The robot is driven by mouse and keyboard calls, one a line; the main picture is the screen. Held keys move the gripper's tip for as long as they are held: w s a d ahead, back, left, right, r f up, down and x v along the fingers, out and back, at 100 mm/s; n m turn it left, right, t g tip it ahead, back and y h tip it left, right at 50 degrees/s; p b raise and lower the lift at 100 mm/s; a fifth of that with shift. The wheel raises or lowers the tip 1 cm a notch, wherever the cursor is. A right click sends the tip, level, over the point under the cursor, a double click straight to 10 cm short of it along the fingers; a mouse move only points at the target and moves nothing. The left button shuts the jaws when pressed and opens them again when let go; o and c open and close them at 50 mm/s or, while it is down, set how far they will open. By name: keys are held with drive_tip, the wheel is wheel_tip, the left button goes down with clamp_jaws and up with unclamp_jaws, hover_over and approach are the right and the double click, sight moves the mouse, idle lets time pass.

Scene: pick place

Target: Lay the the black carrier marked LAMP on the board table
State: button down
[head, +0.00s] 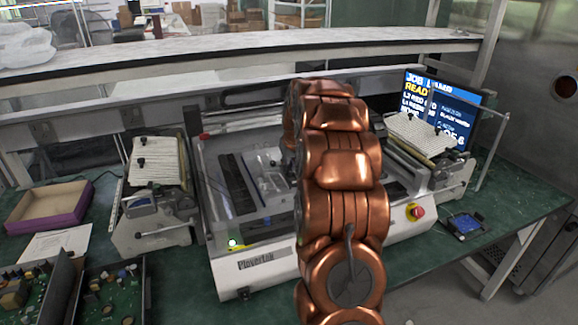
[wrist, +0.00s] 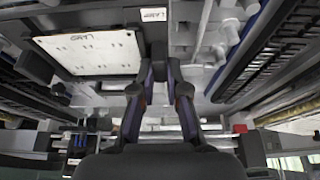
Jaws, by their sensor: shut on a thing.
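In the wrist view, my gripper (wrist: 160,88) is shut on the edge of a black carrier (wrist: 52,68) that holds a pale board (wrist: 95,55). A small white label (wrist: 153,14) is on the black frame; its lettering is too small to read surely. In the head view, my copper arm hides the gripper and carrier. The arm reaches over the white machine (head: 262,264) marked Plovertek. The machine's inside (head: 272,182) shows partly under a clear cover; I cannot tell which part is the board table. Dark rails (wrist: 265,55) show in the wrist view.
A feeder unit (head: 155,215) stands left of the machine, another (head: 432,160) right. A red knob (head: 416,212) is on the machine's front right. A purple-edged box (head: 45,207) and green circuit boards (head: 112,295) lie left. A blue device (head: 463,225) lies right. A screen (head: 445,110) stands behind.

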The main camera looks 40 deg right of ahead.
drive_tip(key=shift+f+b, duration=0.4)
drive_tip(key=shift+f, duration=0.05)
idle(0.5)
idle(0.3)
drive_tip(key=c, duration=1.1)
unclamp_jaws()
drive_tip(key=c, duration=0.4)
drive_tip(key=shift+o, duration=0.2)
drive_tip(key=shift+r, duration=0.15)
drive_tip(key=shift+r+p, duration=0.4)
drive_tip(key=shift+r, duration=3)
